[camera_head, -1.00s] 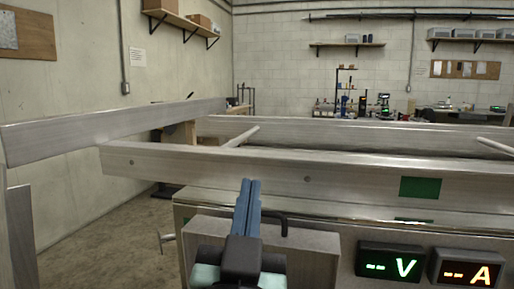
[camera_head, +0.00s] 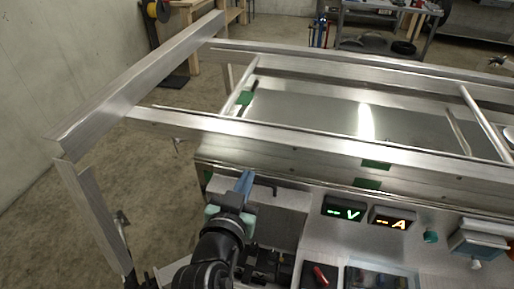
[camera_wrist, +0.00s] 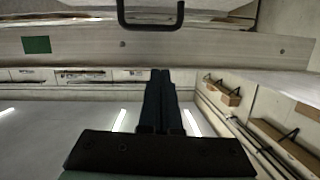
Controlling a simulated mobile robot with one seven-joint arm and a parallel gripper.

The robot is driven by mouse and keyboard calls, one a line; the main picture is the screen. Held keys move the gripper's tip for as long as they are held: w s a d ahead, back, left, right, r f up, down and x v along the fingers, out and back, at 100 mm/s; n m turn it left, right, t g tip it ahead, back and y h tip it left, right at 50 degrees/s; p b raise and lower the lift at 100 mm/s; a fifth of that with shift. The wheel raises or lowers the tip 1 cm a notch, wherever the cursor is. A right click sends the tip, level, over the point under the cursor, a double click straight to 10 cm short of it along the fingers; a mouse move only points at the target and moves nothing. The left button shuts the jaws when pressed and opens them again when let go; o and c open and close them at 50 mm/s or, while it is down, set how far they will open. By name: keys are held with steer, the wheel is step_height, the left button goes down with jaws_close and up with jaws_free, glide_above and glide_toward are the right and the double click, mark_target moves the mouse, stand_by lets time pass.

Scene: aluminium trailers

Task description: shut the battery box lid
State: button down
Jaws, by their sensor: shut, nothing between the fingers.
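The battery box lid (camera_head: 290,196) appears as a grey panel standing raised at the back of the open box, below the trailer's side rail. A black bent handle (camera_head: 268,186) is at its top edge; a dark handle (camera_wrist: 150,24) also shows at the top of the wrist view. My gripper (camera_head: 247,174) is shut and empty, its blue fingers just left of the handle in the head view. I cannot tell whether they touch the lid. The box's dark inside (camera_head: 280,236) shows below the lid, partly hidden by my arm.
A metal side rail (camera_head: 300,146) runs behind the lid, and a slanted beam (camera_head: 140,85) is at left. Voltage (camera_head: 343,211) and current (camera_head: 393,218) displays are right of the box. A red-handled item (camera_head: 320,275) is at the front. Bare floor lies at left.

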steer(key=s+r+p, duration=0.1)
steer(key=p, duration=0.2)
steer(key=g+p, duration=0.1)
steer(key=p, duration=0.4)
glide_above(257, 195)
steer(key=w, duration=0.1)
step_height(257, 195, down, 5)
steer(key=shift+w+d+f, duration=0.1)
steer(key=shift+w, duration=0.05)
steer(key=shift+s+f, duration=0.3)
steer(key=shift+s, duration=0.3)
steer(key=shift+f+h+b, duration=0.2)
steer(key=shift+h+b, duration=0.1)
steer(key=shift+b, duration=0.3)
